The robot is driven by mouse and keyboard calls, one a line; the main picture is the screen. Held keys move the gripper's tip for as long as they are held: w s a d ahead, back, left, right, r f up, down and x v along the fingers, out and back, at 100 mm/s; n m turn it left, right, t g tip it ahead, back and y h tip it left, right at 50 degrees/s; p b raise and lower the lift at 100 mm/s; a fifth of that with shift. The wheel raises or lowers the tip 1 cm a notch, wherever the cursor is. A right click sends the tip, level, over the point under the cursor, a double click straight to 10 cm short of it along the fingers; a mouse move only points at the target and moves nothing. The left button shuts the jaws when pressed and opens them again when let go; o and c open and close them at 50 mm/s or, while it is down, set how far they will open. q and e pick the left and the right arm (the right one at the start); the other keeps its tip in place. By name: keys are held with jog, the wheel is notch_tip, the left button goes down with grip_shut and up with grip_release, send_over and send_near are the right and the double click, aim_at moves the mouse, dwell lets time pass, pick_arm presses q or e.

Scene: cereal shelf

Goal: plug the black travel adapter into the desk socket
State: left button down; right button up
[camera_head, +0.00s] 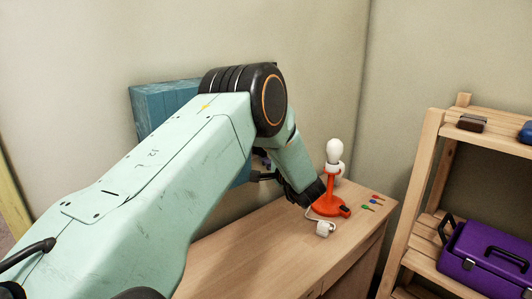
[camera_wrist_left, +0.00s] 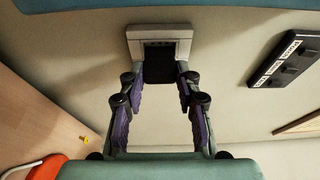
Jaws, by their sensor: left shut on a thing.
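In the left wrist view, my left gripper (camera_wrist_left: 160,82) has its purple-padded fingers shut on the black travel adapter (camera_wrist_left: 159,66). The adapter sits right at the opening of a pale grey socket housing (camera_wrist_left: 137,48). I cannot tell whether it is fully seated in it, since its far end is hidden. In the head view, my left gripper (camera_head: 264,176) shows only in part behind my arm, low near the wall; the adapter and socket cannot be made out there. My right gripper is not in view.
A blue box (camera_head: 160,105) is behind my arm. A black strip (camera_wrist_left: 288,60) is right of the socket. A shelf (camera_head: 425,165) holds a purple toolbox (camera_head: 485,255).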

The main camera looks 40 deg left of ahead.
pick_arm(q)
jog(key=shift+w+a, duration=0.1)
jog(key=shift+a, duration=0.8)
dwell(0.5)
jog(key=c, duration=0.9)
grip_release()
jog(key=shift+a, duration=0.1)
jog(key=shift+o, duration=0.2)
jog(key=v, duration=1.2)
jog(key=shift+f, duration=0.1)
